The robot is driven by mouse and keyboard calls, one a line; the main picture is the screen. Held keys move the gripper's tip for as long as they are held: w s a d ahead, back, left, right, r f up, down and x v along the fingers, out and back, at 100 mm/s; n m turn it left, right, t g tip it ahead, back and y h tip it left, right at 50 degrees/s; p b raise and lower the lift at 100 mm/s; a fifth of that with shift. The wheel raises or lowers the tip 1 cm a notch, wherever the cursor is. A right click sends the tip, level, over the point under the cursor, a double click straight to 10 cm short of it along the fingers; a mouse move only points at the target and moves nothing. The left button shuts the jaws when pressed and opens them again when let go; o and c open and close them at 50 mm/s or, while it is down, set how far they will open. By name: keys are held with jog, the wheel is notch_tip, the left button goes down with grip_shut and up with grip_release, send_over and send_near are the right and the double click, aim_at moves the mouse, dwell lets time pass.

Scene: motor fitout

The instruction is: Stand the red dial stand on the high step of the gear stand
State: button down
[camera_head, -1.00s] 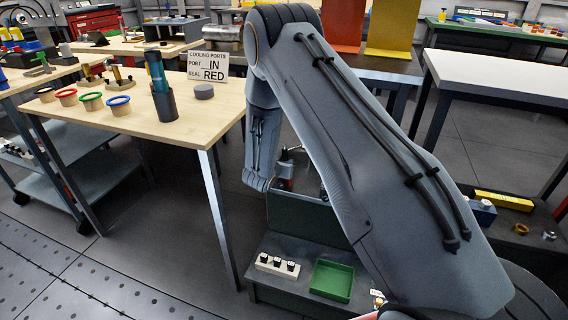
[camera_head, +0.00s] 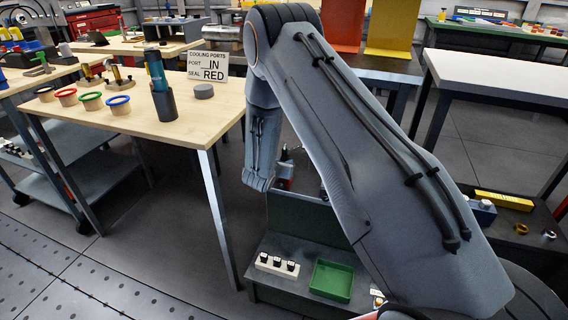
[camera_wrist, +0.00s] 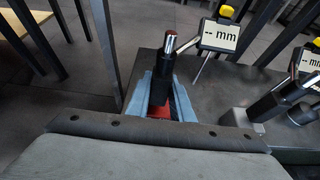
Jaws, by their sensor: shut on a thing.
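In the wrist view my gripper (camera_wrist: 160,92) is shut on the red dial stand (camera_wrist: 159,111), with a blue-grey finger on either side. The stand shows a dark post with a shiny silver top and a red part low between the fingers. The dark green gear stand (camera_head: 305,222) is in the head view, with a high step at the back and a low step in front. A small grey and red piece (camera_head: 285,171) shows beside my wrist over the high step; my arm hides most of it. Whether the red base touches the step I cannot tell.
Cards reading "-- mm" (camera_wrist: 220,37) and another dial stand (camera_wrist: 265,107) stand to the right in the wrist view. The low step holds a green tray (camera_head: 331,280) and a white block (camera_head: 277,265) with black knobs. A wooden table (camera_head: 150,118) stands to the left.

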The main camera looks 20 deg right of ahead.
jog(key=shift+f, duration=0.25)
dwell(0.3)
